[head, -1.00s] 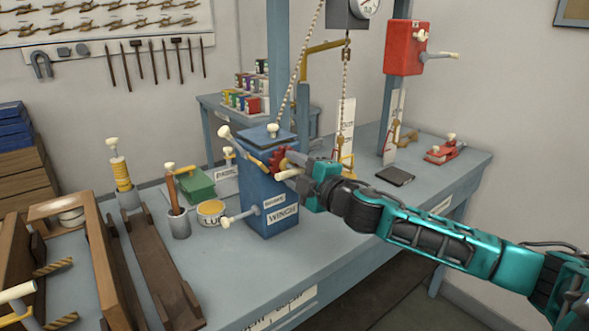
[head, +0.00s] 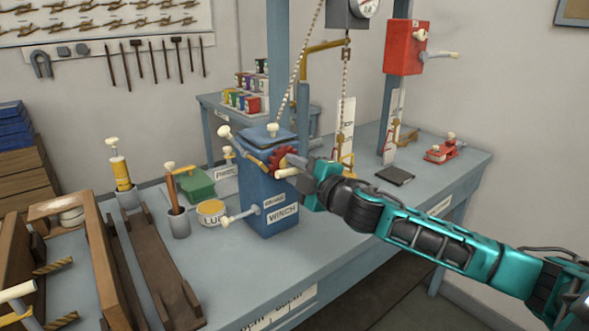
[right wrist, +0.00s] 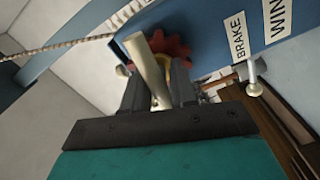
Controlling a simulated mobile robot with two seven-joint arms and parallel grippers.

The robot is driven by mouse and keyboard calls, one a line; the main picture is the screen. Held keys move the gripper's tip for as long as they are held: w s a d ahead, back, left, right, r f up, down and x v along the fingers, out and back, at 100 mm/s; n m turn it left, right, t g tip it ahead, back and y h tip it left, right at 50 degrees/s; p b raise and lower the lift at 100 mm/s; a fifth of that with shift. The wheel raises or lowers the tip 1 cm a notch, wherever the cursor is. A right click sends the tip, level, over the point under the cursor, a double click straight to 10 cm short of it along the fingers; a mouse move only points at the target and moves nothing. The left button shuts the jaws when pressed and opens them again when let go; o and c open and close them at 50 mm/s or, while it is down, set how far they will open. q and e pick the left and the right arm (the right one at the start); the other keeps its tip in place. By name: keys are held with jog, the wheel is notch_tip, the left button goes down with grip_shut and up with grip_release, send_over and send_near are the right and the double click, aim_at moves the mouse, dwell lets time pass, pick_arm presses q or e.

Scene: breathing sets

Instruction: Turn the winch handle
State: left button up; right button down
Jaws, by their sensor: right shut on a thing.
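The blue winch box (head: 270,208) stands on the bench in the head view, with a "WINCH" label on its front. A red toothed wheel (head: 281,160) sits on its upper side. My right gripper (head: 303,178) is at this wheel, coming in from the right. In the right wrist view the gripper (right wrist: 160,97) is shut on the cream winch handle (right wrist: 148,62), which sticks out between the fingers. The handle's tip also shows in the head view (head: 287,173). The red wheel (right wrist: 172,47) is just behind it. My left gripper is not in view.
A brake lever (head: 240,216) sticks out left of the winch box. A lube tin (head: 211,209), a green box (head: 197,184) and a grey cup (head: 178,223) stand to the left. A dark flat pad (head: 395,175) lies right of the gripper. A chain (head: 347,110) hangs behind.

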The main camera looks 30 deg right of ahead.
jog(key=c, duration=1)
grip_release()
jog(key=shift+c, duration=0.2)
jog(key=shift+s, duration=0.1)
jog(key=s+d+b, duration=0.1)
jog(key=s, duration=1.1)
jog(key=shift+s, duration=0.35)
